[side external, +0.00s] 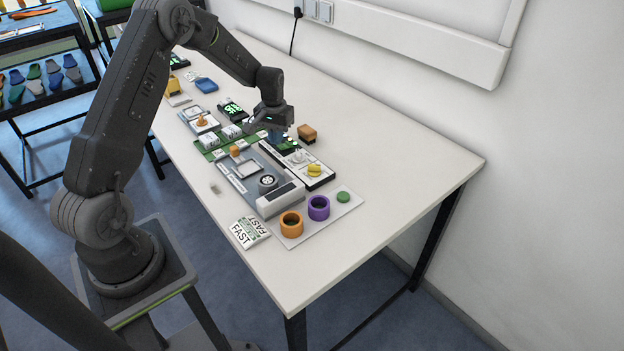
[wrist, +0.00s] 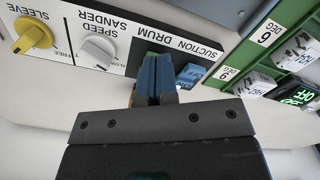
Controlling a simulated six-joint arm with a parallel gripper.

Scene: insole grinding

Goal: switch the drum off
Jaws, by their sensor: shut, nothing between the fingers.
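The control panel (wrist: 122,42) shows upside down in the wrist view, with SUCTION, DRUM, SANDER SPEED and SLEEVE lettering. It is also in the side view (side external: 318,181). In the side view my gripper (side external: 276,137) points down at the panel's far end, hiding the switches there.
A yellow sleeve knob (wrist: 33,35) and a pale speed knob (wrist: 98,50) stand up from the panel. The grey machine (side external: 270,183) is alongside. Orange (side external: 291,224) and purple (side external: 318,208) rings stand near the front. The table's right side is clear.

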